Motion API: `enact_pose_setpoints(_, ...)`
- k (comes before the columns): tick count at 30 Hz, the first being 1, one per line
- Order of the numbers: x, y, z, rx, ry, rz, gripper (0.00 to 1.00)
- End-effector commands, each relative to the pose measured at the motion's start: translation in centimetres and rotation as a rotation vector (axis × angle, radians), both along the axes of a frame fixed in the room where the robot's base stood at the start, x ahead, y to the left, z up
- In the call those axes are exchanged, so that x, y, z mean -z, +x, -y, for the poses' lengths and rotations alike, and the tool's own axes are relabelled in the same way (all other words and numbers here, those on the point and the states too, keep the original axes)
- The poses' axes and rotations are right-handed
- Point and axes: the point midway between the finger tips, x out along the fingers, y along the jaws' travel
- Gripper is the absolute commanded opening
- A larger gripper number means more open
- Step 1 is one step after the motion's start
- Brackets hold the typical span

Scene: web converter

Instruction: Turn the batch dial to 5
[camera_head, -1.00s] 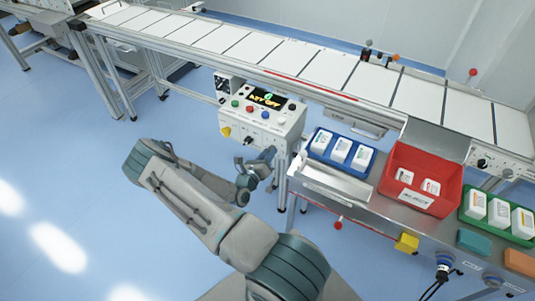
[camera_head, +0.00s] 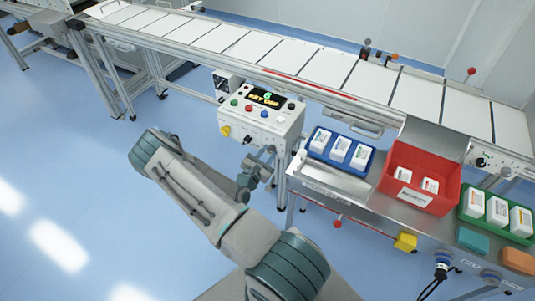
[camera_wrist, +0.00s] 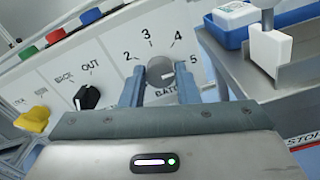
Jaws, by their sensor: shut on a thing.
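The batch dial (camera_wrist: 160,70) is a grey round knob on a white panel, with the numbers 2, 3, 4 and 5 printed around it. My gripper (camera_wrist: 160,76) is shut on the dial, with one blue finger on each side of it. The dial's pointer cannot be made out, so its setting is unclear. In the head view, my gripper (camera_head: 266,158) is at the lower right front of the control box (camera_head: 262,116), and the dial is too small or hidden to tell.
A black knob (camera_wrist: 87,97) labelled OUT and a yellow knob (camera_wrist: 34,119) are left of the dial. Coloured buttons (camera_wrist: 55,37) are above. A blue tray (camera_head: 319,147) with white boxes stands to the right, and a red bin (camera_head: 447,185) is beyond it.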

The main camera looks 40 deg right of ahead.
Motion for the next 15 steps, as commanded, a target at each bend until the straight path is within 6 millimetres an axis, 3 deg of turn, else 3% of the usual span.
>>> enact_pose_setpoints(15, 0.19, -0.11, -0.06, 0.001, 0.064, 0.142, 0.05)
